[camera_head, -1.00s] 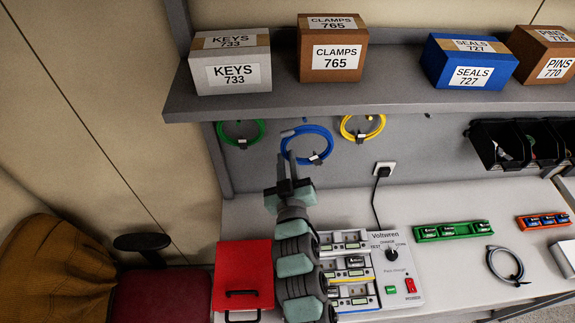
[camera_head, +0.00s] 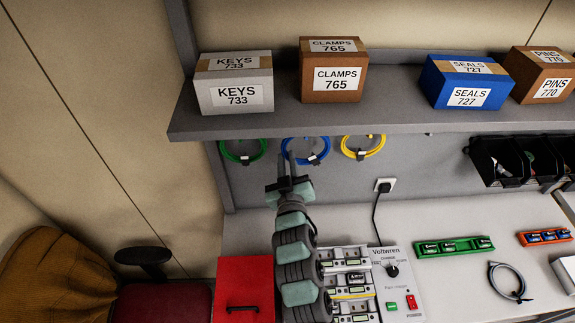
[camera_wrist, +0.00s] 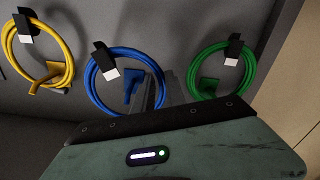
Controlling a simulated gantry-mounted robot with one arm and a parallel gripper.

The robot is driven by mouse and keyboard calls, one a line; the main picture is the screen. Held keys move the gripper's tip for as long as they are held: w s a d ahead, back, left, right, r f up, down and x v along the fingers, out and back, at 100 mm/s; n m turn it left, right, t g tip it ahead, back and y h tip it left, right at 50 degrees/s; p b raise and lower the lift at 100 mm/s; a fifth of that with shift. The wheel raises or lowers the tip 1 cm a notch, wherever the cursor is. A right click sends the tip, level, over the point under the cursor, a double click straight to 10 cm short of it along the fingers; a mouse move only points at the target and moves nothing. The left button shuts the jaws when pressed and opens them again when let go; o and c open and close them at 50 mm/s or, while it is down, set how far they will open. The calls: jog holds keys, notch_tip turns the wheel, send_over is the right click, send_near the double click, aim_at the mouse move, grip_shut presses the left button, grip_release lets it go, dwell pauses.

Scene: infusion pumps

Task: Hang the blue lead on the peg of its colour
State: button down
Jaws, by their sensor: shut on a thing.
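The blue lead (camera_head: 321,157) is a coil with a dark and white tag, up against the grey back panel between the green and yellow leads. My gripper (camera_head: 287,160) is at its left side in the head view. In the wrist view, my gripper's fingers (camera_wrist: 157,92) are shut on the right side of the blue coil (camera_wrist: 92,82). The blue peg (camera_wrist: 132,86) shows inside the coil's loop, close to the fingers. I cannot tell whether the coil rests on the peg. The coil's part nearest my gripper is partly hidden.
The green lead (camera_head: 225,153) and yellow lead (camera_head: 380,147) hang on either side; a green peg (camera_wrist: 207,86) and yellow peg (camera_wrist: 55,78) show. The shelf (camera_head: 400,118) with boxes overhangs them. A charger panel (camera_head: 395,285) and red case (camera_head: 243,280) are below.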

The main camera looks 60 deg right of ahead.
jog(key=shift+x, duration=2)
jog(key=shift+s+f+b, duration=0.1)
jog(key=shift+f+b, duration=0.5)
jog(key=shift+f, duration=0.45)
jog(key=c, duration=1.3)
grip_release()
jog(key=shift+a+f, duration=0.1)
jog(key=shift+a, duration=0.05)
jog(key=b+v, duration=0.3)
jog(key=v, duration=0.7)
jog(key=shift+s+a, duration=0.2)
jog(key=shift+a, duration=0.05)
